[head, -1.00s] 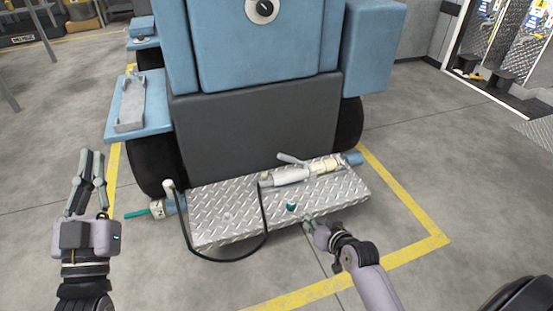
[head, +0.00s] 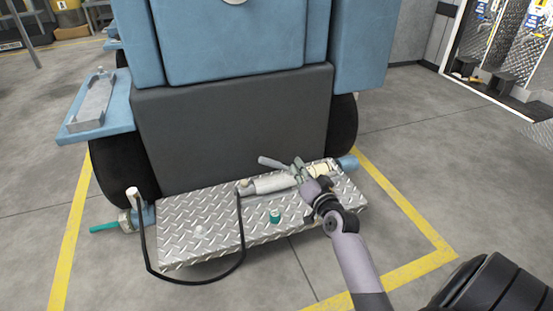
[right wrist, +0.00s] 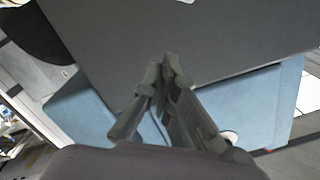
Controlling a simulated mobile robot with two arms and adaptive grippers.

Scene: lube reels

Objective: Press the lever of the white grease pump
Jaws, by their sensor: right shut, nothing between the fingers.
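The white grease pump (head: 272,184) lies on the diamond-plate step at the front of the blue machine. Its grey lever (head: 269,162) sticks up and to the left above the barrel. My right gripper (head: 299,168) is over the right part of the pump, close to the lever, and hides part of the pump. Whether it touches the lever I cannot tell. In the right wrist view the gripper (right wrist: 168,62) has its fingertips together and empty, and I cannot make out the pump there. My left gripper is out of view.
A black hose (head: 240,235) loops from the pump's left end across the front of the metal step (head: 200,247). A green cap (head: 275,216) stands on the step. A grey tray (head: 95,102) sits on the blue side shelf. Open floor lies in front and right.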

